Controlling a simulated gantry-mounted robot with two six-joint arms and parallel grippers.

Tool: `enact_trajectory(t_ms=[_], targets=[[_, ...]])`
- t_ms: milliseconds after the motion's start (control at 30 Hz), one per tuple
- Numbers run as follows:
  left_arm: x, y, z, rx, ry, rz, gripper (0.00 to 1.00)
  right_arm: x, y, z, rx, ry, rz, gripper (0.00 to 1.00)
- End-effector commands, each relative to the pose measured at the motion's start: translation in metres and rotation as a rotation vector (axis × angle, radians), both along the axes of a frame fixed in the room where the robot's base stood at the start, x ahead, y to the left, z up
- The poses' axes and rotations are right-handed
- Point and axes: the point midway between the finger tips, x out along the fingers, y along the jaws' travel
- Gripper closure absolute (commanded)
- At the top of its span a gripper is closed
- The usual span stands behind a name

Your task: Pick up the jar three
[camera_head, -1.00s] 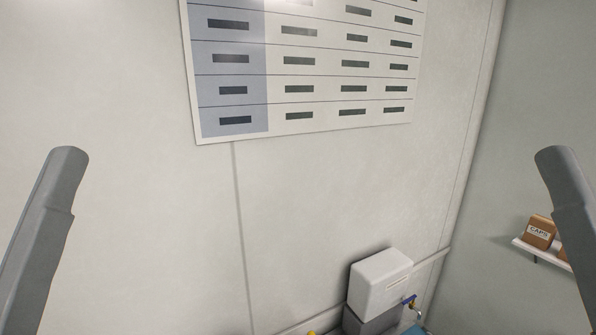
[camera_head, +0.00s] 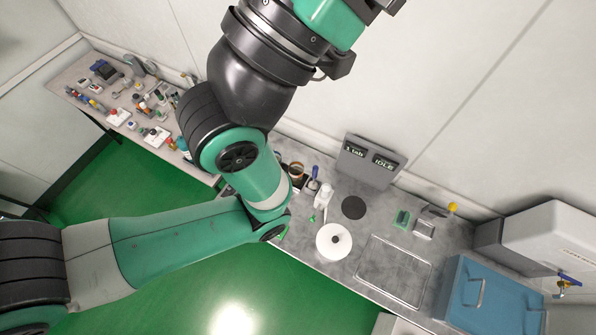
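I cannot make out any jar marked three in the head view. A white round-lidded thing (camera_head: 334,241) with a dark knob stands on the grey bench (camera_head: 385,222), and I cannot tell whether it is a jar. My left arm comes in from the left, bends over the bench and runs out of the top edge. Its gripper is not visible. My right arm and gripper are out of view. The arm hides part of the bench and of the side table.
A side table (camera_head: 62,80) with several small items stands at upper left. The bench holds a white bottle (camera_head: 324,194), a black disc (camera_head: 353,207), a display panel (camera_head: 370,162) and a blue box (camera_head: 492,295). Green floor (camera_head: 160,190) is open in front.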

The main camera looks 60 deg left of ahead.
Motion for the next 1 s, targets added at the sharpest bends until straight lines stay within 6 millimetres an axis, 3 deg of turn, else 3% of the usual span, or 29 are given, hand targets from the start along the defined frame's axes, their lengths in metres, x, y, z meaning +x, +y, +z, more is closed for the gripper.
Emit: enact_trajectory(t_ms=[467, 733, 1000], targets=[[0.0000, 0.0000, 0.0000, 0.000, 0.000, 0.000, 0.00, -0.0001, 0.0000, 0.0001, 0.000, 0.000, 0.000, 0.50], [0.0000, 0.0001, 0.0000, 0.000, 0.000, 0.000, 0.00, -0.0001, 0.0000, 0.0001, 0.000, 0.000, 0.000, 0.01], [0.0000, 0.0001, 0.0000, 0.000, 0.000, 0.000, 0.00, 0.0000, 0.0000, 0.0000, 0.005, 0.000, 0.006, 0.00]])
